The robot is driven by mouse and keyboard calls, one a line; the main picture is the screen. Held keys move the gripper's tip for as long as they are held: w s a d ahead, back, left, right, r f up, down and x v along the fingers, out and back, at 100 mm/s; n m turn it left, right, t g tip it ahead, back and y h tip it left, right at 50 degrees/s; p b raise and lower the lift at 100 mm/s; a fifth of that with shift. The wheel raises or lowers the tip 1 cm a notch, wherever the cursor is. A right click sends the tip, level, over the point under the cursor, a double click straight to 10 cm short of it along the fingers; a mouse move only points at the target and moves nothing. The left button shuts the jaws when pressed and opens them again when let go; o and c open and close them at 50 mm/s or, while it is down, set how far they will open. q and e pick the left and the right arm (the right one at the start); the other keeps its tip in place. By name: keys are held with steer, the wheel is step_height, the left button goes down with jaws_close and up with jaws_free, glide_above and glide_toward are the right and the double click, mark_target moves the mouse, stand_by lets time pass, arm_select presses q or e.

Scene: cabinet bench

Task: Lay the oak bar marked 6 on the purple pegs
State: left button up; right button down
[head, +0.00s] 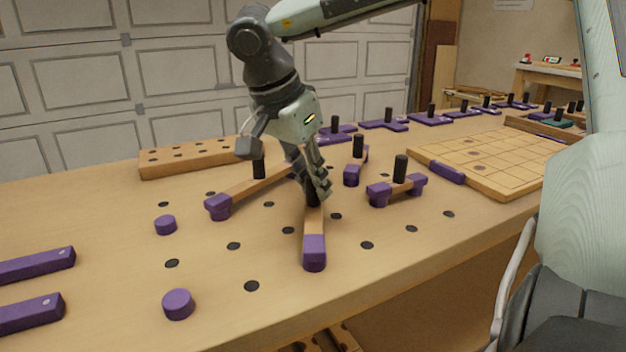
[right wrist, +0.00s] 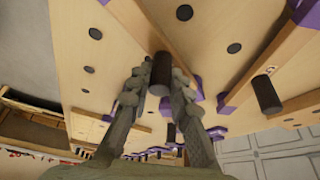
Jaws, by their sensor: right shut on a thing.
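My right gripper (head: 314,184) is shut on the black knob (right wrist: 160,75) of an oak bar (head: 314,222) with a purple near end. The bar points toward the front of the bench; its far end is hidden behind the fingers. I cannot tell if it touches the bench. In the right wrist view the bar (right wrist: 138,22) runs up from the knob. No number is legible on any bar. Two round purple pegs stand on the bench to the left, one farther back (head: 165,225) and one near the front (head: 178,304). My left gripper is not in view.
Other knobbed oak bars with purple ends lie close by: one left (head: 250,188), one behind (head: 358,165), one right (head: 398,190). A drilled wooden block (head: 190,158) is at the back left. A gridded board (head: 490,160) is at right. Two purple bars (head: 30,265) lie far left.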

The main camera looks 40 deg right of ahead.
steer(key=shift+f, duration=0.1)
stand_by(0.7)
steer(key=c, duration=1.3)
jaws_free()
steer(key=shift+o, duration=0.5)
steer(key=o, duration=0.3)
steer(key=shift+r+p, duration=2.75)
steer(key=shift+r, duration=1.25)
